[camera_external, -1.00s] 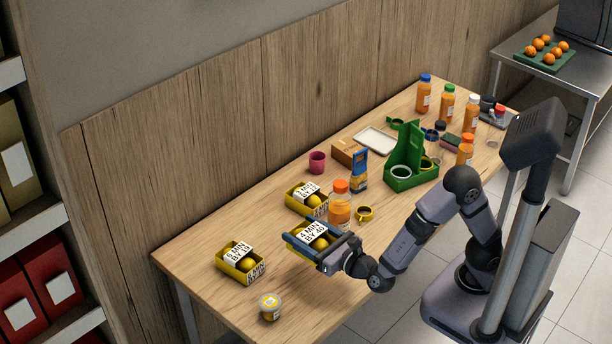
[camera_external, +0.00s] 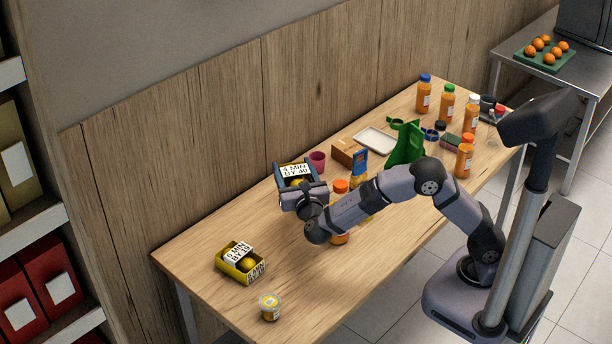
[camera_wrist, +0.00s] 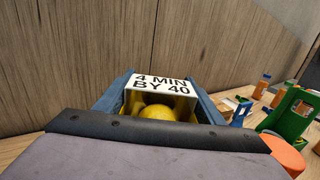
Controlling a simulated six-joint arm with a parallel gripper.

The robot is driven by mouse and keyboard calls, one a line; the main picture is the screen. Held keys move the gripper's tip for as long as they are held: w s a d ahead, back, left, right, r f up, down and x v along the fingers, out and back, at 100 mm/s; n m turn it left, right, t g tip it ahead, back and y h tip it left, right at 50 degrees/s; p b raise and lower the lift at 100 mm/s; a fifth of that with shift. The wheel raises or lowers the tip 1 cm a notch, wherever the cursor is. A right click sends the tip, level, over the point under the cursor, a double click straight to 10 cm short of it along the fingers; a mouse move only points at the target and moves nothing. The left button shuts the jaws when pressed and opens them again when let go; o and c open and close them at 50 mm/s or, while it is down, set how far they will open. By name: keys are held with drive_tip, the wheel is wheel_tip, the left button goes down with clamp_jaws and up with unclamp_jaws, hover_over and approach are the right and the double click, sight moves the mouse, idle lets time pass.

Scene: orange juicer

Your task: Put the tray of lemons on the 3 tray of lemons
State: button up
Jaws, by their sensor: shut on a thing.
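A tray of lemons labelled "4 MIN BY 40" (camera_external: 295,171) is held up over the left-middle of the table by my gripper (camera_external: 299,187). The wrist view shows its white label (camera_wrist: 162,85) and a lemon (camera_wrist: 158,112) between two blue-grey sides. A yellow tray of lemons with a label I read as "6 MIN BY 19" (camera_external: 240,262) stands on the table further left. Another lemon tray is hidden now behind my gripper and the held tray, so I cannot tell the gap between them.
An orange-capped juice bottle (camera_external: 340,187) stands close right of my gripper. A pink cup (camera_external: 317,161), a cardboard box (camera_external: 346,152) and a green caddy (camera_external: 404,146) stand further right. A small tub (camera_external: 270,307) is at the front left. The wooden wall rises behind the table.

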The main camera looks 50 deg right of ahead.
drive_tip(key=w+d+r+m+g+h, duration=0.2)
drive_tip(key=w+d+m+g+h, duration=0.15)
drive_tip(key=d, duration=0.35)
drive_tip(key=shift+n+t, duration=0.45)
drive_tip(key=shift+w+d+f+p, duration=0.1)
drive_tip(key=shift+w+f+p, duration=0.1)
drive_tip(key=shift+f, duration=2.4)
drive_tip(key=shift+w+d+f+p, duration=0.1)
drive_tip(key=shift+w+f+p, duration=0.1)
drive_tip(key=shift+f, duration=2.4)
drive_tip(key=shift+f, duration=0.1)
drive_tip(key=o, duration=1.2)
drive_tip(key=shift+f, duration=0.1)
drive_tip(key=shift+s+a+r, duration=0.1)
drive_tip(key=shift+a+r, duration=0.05)
drive_tip(key=shift+r, duration=0.05)
drive_tip(key=b+v, duration=0.1)
drive_tip(key=v, duration=1)
drive_tip(key=shift+s+a+r, duration=0.15)
drive_tip(key=shift+s+a, duration=0.05)
drive_tip(key=shift+s, duration=0.15)
